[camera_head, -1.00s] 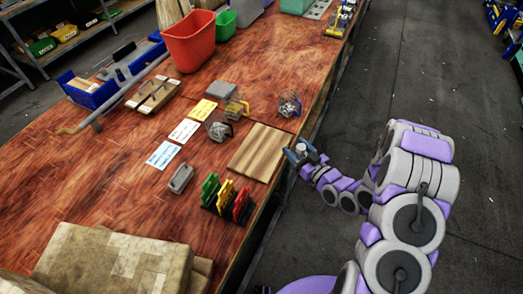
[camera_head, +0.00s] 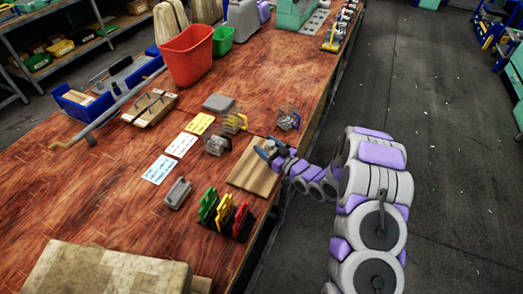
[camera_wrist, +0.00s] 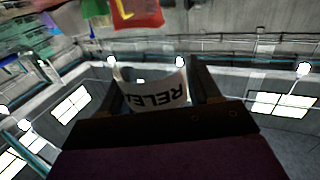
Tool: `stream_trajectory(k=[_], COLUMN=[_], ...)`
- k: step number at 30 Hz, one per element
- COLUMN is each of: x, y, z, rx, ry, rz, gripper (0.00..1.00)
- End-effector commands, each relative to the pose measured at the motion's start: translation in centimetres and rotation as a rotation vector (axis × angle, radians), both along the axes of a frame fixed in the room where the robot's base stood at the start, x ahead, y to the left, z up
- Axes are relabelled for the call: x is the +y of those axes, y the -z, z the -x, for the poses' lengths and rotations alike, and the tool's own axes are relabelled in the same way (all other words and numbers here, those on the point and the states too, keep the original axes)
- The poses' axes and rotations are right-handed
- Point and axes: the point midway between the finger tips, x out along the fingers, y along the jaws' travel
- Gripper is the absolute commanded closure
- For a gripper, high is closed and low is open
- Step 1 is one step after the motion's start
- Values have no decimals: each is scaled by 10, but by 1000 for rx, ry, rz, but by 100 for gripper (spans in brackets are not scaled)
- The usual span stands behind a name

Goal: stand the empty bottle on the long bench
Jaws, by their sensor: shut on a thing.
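The long bench (camera_head: 120,185) has a reddish wood top and runs from lower left to upper right in the head view. My gripper (camera_head: 268,149) is over the bench's right side, at the far end of a pale wooden board (camera_head: 248,180).
A rack of red, yellow and green pieces (camera_head: 226,213) stands nearer. Coloured cards (camera_head: 181,144) and a grey block (camera_head: 177,192) lie left. A large wrapped block (camera_head: 105,272) fills the near end.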

Motion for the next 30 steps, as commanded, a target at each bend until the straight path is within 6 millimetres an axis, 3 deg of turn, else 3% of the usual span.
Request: stream_trajectory(k=[7,11,18,29,30], x=[17,21,22,19,19], y=[3,9,39,41,40], z=[-21,-22,-22,-21,-21], rx=[-1,1,1,1,1], ry=[1,1,2,2,2], rz=[-3,-1,1,0,0], gripper=[68,68,68,68,34])
